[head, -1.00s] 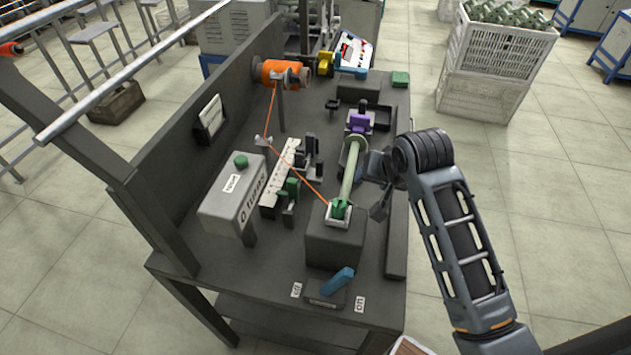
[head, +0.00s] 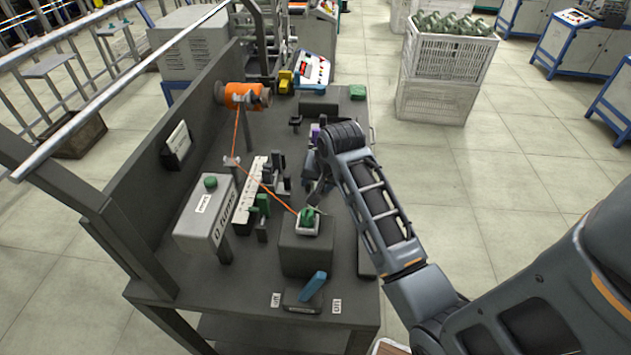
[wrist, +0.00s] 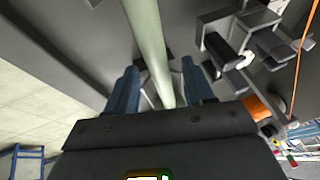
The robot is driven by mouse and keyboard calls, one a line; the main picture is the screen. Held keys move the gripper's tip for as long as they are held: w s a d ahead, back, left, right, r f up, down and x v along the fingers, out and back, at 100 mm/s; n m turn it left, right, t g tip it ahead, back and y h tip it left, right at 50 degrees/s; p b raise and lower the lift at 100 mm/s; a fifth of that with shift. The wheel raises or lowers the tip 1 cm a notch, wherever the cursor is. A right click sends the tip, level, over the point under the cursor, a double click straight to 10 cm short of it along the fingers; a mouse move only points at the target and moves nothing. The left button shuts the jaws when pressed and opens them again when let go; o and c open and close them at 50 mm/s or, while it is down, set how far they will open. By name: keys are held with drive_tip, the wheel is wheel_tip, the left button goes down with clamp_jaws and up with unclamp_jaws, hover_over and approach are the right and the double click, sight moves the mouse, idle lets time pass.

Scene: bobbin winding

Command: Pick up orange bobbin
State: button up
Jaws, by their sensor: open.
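The orange bobbin (head: 243,95) sits on a holder at the far left of the bench, with an orange thread running from it to the green-topped block (head: 307,221). In the wrist view an orange piece (wrist: 258,108), probably this bobbin, shows past the gripper's right side. My gripper (wrist: 160,70) is open, its two blue fingers on either side of a pale green rod (wrist: 147,35). I cannot tell whether they touch it. In the head view my arm hides most of the gripper and the rod. The gripper is well apart from the bobbin.
The dark bench (head: 185,262) has a raised back panel on the left. A grey counter box (head: 205,215), a white toothed strip (head: 248,188) and a blue-handled switch (head: 312,287) stand on it. A purple piece (head: 315,130) is partly hidden.

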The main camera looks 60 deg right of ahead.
drive_tip(key=shift+w+d+f, duration=0.1)
drive_tip(key=shift+f, duration=0.15)
drive_tip(key=shift+c, duration=0.3)
clamp_jaws()
